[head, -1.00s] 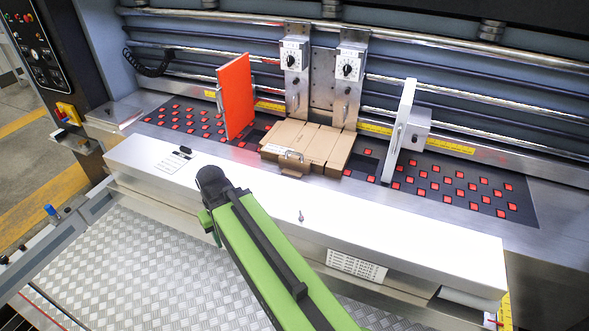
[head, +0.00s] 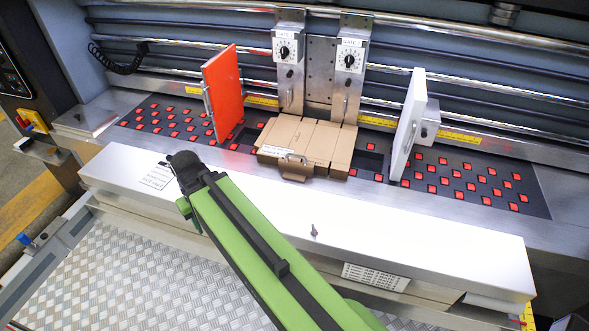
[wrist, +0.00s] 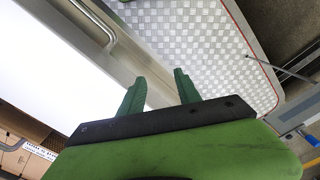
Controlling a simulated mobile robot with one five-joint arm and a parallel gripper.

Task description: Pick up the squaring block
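The stack lies flat on the machine bed, between the red plate and the white plate. The wrist view shows part of the stack (wrist: 12,160) at the lower left. My gripper (wrist: 160,74) is open and empty, its two green fingers apart over the white ledge's edge and the metal floor. It is well apart from the stack.
A red upright plate (head: 224,95) stands left of the stack, a white upright plate (head: 408,125) right of it. Two dial units (head: 287,48) hang behind. A broad white ledge (head: 400,225) with a small pin (head: 314,231) runs in front. Chequered metal floor (head: 110,280) lies nearer me.

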